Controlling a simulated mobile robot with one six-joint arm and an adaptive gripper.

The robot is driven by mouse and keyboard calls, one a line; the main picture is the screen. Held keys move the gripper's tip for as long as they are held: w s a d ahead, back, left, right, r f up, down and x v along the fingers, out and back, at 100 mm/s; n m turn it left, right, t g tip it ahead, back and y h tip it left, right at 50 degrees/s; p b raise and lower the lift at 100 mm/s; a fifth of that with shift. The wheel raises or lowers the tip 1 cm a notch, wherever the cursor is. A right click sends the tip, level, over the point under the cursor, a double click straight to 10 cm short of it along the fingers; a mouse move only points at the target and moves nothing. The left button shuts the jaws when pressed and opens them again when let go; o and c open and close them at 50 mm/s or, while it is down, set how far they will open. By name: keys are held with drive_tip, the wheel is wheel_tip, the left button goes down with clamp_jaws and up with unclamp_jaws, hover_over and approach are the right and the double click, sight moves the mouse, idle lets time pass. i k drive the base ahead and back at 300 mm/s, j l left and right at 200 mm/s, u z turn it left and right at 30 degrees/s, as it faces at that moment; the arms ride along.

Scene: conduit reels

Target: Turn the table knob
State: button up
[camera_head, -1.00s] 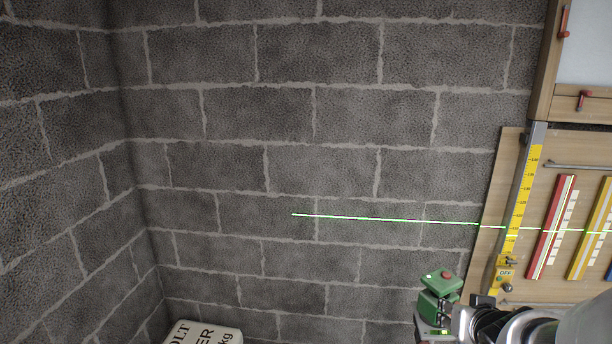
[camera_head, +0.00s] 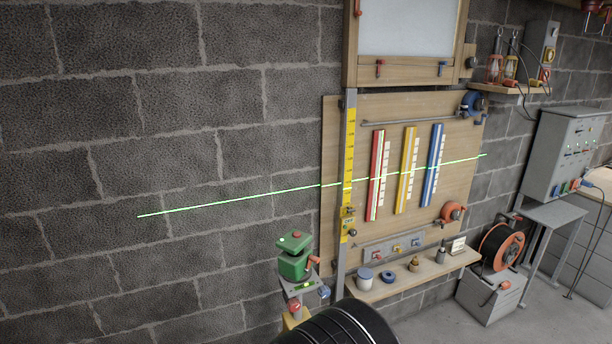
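A green laser level (camera_head: 294,258) with a red button on top stands on a small grey stand (camera_head: 300,287) at the lower middle. An orange-red lever shows on its right side. A blue knob (camera_head: 324,292) sits at the stand's right, and a red knob (camera_head: 294,307) sits lower at its front. I cannot tell which of them is the table knob. A dark rounded part of my arm fills the bottom middle, close to the stand in the picture. It hides what lies behind it. My gripper's fingers do not show.
A green laser line slopes up rightward across the wall and wooden board (camera_head: 330,150). The board holds a yellow scale (camera_head: 349,170) and red, yellow and blue strips. A shelf (camera_head: 425,277) with small items, a cable reel (camera_head: 501,247) and a control cabinet (camera_head: 566,150) stand further right.

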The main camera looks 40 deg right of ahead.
sight(324, 292)
drive_tip(key=z, duration=1.55)
